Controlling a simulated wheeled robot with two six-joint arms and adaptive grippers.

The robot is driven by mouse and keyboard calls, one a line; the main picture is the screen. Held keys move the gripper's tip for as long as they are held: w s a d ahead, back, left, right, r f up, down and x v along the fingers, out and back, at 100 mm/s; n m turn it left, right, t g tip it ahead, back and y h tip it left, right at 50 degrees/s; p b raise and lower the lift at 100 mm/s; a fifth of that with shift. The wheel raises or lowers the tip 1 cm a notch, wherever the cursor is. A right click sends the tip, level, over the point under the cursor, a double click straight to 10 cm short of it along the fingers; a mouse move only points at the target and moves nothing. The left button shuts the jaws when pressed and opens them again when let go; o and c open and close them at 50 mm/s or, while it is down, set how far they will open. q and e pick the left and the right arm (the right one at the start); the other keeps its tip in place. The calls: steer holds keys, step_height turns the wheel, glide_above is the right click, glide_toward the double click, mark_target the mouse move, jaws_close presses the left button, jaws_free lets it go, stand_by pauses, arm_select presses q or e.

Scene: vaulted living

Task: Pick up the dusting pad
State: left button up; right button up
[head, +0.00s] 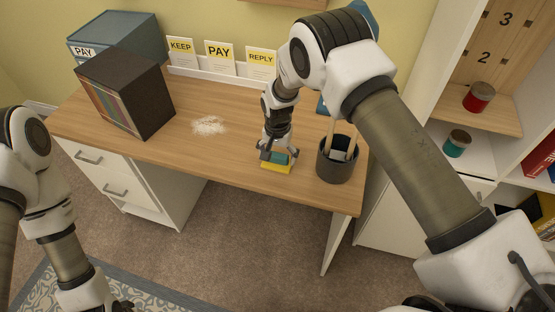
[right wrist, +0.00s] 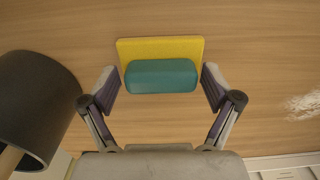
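The dusting pad has a yellow base (head: 277,167) and a teal grip on top, and lies flat on the wooden desk (head: 225,150) near its front edge. In the right wrist view the teal grip (right wrist: 161,76) lies between the two fingers of my right gripper (right wrist: 161,88). The fingers are apart, with a gap on each side of the grip. In the head view my right gripper (head: 278,154) is right over the pad and hides part of it.
A dark pen cup (head: 337,165) stands just right of the pad. White dust (head: 209,125) lies left of it. A dark file box (head: 125,92) and a blue PAY box (head: 118,38) stand at the left. Cards (head: 220,58) stand at the back.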

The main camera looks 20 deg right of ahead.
mark_target(277, 157)
steer(key=shift+s+r, duration=0.1)
steer(key=shift+s, duration=0.05)
steer(key=c, duration=0.5)
steer(key=shift+c, duration=0.4)
steer(key=shift+w+r+p, duration=0.25)
steer(key=shift+r+p, duration=0.25)
steer(key=shift+p, duration=0.05)
steer(key=r+p, duration=0.1)
steer(key=s+r+p, duration=0.1)
steer(key=r, duration=0.1)
steer(key=shift+a+p, duration=0.15)
steer(key=shift+p, duration=0.2)
steer(key=s+a+p, duration=0.4)
steer(key=s+p, duration=1)
steer(key=p, duration=0.3)
steer(key=shift+s+r, duration=0.25)
steer(key=shift+r, duration=0.1)
